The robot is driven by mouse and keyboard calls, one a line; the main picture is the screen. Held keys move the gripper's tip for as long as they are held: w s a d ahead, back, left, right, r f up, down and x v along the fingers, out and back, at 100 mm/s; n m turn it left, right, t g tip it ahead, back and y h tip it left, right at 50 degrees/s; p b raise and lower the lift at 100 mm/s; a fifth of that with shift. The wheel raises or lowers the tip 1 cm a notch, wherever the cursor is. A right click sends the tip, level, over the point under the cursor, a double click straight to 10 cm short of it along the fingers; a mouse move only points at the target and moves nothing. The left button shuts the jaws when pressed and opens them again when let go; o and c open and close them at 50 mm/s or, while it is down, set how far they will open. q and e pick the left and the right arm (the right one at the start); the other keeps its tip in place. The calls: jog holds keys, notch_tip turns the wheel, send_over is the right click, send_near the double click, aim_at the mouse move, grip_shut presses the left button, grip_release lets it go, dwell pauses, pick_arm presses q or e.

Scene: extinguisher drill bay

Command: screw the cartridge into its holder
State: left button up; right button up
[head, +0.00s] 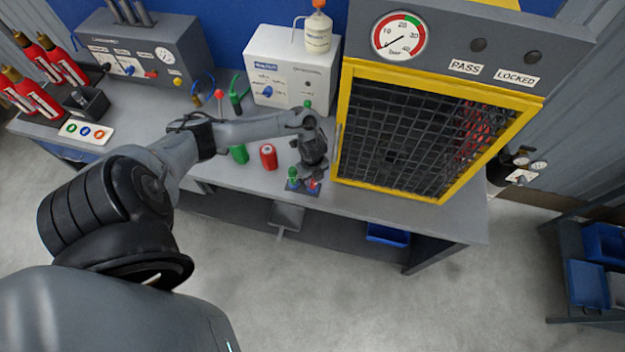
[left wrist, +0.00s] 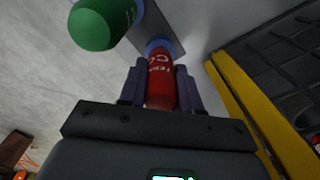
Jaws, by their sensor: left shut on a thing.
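A red cartridge with white lettering (left wrist: 161,82) is between the fingers of my left gripper (left wrist: 160,92), which is shut on it. Its far end meets a blue ring (left wrist: 159,44) on a grey plate; how deep it sits cannot be told. A green cartridge (left wrist: 102,22) stands beside it. In the head view, my left gripper (head: 312,176) points down at the small dark plate (head: 302,188) near the bench's front edge. The green cartridge (head: 292,174) shows there; the gripper hides much of the red one. My right gripper is not in view.
Another red cylinder (head: 268,157) and a green one (head: 238,154) stand on the bench left of the plate. A yellow-framed mesh cage (head: 338,130) stands close on the right, with a gauge (head: 399,36) above. A white box (head: 290,65) stands behind.

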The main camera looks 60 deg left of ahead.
pick_arm(q)
grip_shut()
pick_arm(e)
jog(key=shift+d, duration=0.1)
pick_arm(q)
jog(key=shift+r, duration=0.15)
jog(key=shift+r, duration=0.5)
notch_tip(320, 180, up, 7)
jog(key=shift+r+p, duration=0.1)
jog(key=shift+p, duration=0.55)
notch_tip(320, 180, up, 20)
jog(key=p, duration=0.7)
jog(key=shift+f+p, duration=0.25)
jog(key=shift+p, duration=0.15)
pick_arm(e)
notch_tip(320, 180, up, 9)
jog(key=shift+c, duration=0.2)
